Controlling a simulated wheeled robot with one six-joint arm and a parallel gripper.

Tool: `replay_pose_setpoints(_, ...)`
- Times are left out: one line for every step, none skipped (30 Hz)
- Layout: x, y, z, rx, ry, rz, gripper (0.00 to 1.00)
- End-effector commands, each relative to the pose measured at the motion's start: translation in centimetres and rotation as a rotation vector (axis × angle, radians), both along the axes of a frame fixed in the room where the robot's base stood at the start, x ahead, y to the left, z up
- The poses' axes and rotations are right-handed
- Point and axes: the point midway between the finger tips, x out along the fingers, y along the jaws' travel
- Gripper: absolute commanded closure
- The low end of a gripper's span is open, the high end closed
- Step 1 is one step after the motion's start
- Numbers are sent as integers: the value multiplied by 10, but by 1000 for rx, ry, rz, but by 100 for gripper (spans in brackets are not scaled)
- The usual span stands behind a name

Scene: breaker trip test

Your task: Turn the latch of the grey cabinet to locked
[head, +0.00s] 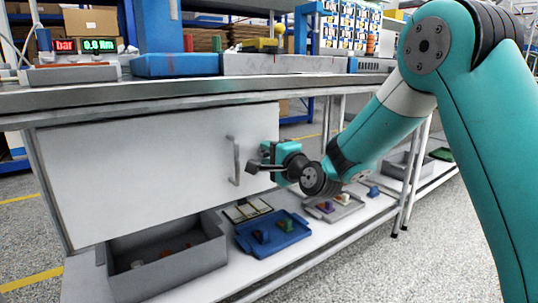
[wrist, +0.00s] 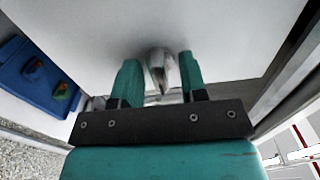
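The cabinet under the bench has a plain pale grey door (head: 140,165) that looks shut, with an upright metal bar handle (head: 236,160). My gripper (head: 262,165) is close to the door, just right of that handle. In the wrist view my gripper (wrist: 161,80) has its two teal fingers apart, one on each side of a shiny metal piece (wrist: 160,68) standing out from the door. I see narrow gaps beside the metal; firm contact does not show. I cannot tell for sure that this piece is the latch, and its turn is hidden in the head view.
A grey bin (head: 170,262) and a blue tray (head: 272,234) with small parts sit on the shelf below the door. Bench legs stand right of my gripper.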

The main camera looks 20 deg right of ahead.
Motion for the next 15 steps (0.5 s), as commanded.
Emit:
replay_pose_setpoints(0, 0, 0, 0, 0, 0, 61)
replay_pose_setpoints(0, 0, 0, 0, 0, 0, 61)
replay_pose_setpoints(0, 0, 0, 0, 1, 0, 61)
replay_pose_setpoints(0, 0, 0, 0, 1, 0, 61)
replay_pose_setpoints(0, 0, 0, 0, 1, 0, 61)
replay_pose_setpoints(0, 0, 0, 0, 1, 0, 68)
replay_pose_setpoints(0, 0, 0, 0, 1, 0, 74)
replay_pose_setpoints(0, 0, 0, 0, 1, 0, 81)
replay_pose_setpoints(0, 0, 0, 0, 1, 0, 90)
replay_pose_setpoints(0, 0, 0, 0, 1, 0, 97)
replay_pose_setpoints(0, 0, 0, 0, 1, 0, 100)
replay_pose_setpoints(0, 0, 0, 0, 1, 0, 100)
replay_pose_setpoints(0, 0, 0, 0, 1, 0, 100)
replay_pose_setpoints(0, 0, 0, 0, 1, 0, 100)
replay_pose_setpoints(0, 0, 0, -1, 1, 0, 100)
